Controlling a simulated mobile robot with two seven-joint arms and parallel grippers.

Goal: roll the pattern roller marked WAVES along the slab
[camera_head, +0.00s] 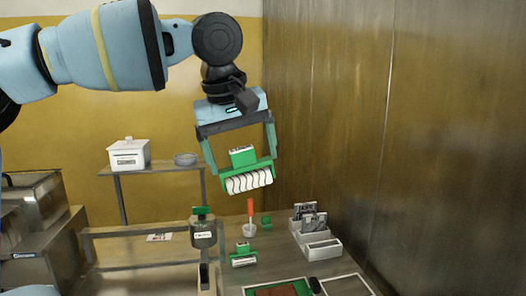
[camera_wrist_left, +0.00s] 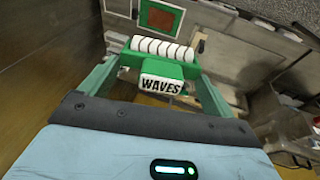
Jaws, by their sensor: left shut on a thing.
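The WAVES pattern roller has a green frame and block with a white wavy roller (camera_head: 249,181). My left gripper (camera_head: 242,163) is shut on it and holds it in the air, well above the counter. In the left wrist view the roller (camera_wrist_left: 162,49) sits between the fingers, with the word WAVES readable on its block. The brown slab (camera_head: 276,292) lies on a green-edged board at the bottom of the head view, partly cut off. The slab (camera_wrist_left: 160,17) also shows beyond the roller in the left wrist view. My right gripper is not in view.
A second green roller tool (camera_head: 243,260) stands on the counter, near a cup with a red-handled tool (camera_head: 250,228). A white rack (camera_head: 316,243) stands to the right, a white-framed tray (camera_head: 346,286) beside the slab. A metal wall (camera_head: 400,130) closes the right side.

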